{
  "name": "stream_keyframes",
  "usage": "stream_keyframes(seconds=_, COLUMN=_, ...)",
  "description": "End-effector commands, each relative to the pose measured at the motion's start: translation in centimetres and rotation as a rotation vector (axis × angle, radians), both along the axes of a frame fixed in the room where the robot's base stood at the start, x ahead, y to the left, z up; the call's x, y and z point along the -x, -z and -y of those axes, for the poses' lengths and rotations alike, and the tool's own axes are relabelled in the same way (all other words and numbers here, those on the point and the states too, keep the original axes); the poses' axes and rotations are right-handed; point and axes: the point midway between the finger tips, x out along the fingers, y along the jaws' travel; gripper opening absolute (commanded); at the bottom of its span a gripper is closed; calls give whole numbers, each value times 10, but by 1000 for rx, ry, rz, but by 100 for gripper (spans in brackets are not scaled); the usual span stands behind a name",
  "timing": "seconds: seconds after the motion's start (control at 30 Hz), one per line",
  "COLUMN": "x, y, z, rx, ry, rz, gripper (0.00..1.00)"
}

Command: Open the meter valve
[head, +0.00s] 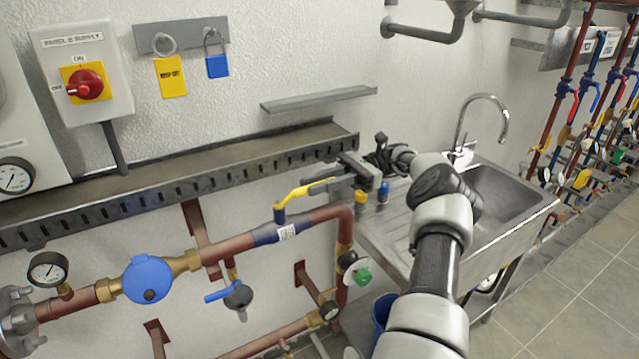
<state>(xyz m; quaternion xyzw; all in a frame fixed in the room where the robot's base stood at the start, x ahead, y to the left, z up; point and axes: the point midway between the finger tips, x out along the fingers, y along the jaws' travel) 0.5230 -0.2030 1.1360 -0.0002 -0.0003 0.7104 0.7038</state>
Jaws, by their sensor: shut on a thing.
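A yellow valve lever (298,191) stands up from a valve with a blue body (283,233) on the copper-brown pipe, to the right of the round blue meter (148,279). The lever slants up and to the right, roughly along the pipe. My gripper (338,181) reaches in from the right and is shut on the lever's free end. Its fingers partly hide that end.
A steel sink (510,210) with a tap (490,100) stands behind my arm. A slotted grey tray (120,195) runs along the wall above the pipe. A blue-handled valve (228,291) hangs below the pipe. A green-knobbed fitting (360,274) sits near the pipe's downturn.

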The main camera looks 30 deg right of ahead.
Motion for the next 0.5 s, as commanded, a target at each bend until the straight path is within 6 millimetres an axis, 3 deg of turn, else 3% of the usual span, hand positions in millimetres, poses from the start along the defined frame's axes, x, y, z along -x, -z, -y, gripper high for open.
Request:
stream_keyframes(seconds=0.37, x=-1, y=-4, z=-2, rx=-1, ry=-5, rz=6, gripper=0)
stream_keyframes(seconds=0.4, x=-1, y=-4, z=-2, rx=-1, ry=-5, rz=6, gripper=21)
stream_keyframes(seconds=0.5, x=-1, y=-3, z=-2, rx=0, ry=-6, rz=5, gripper=38)
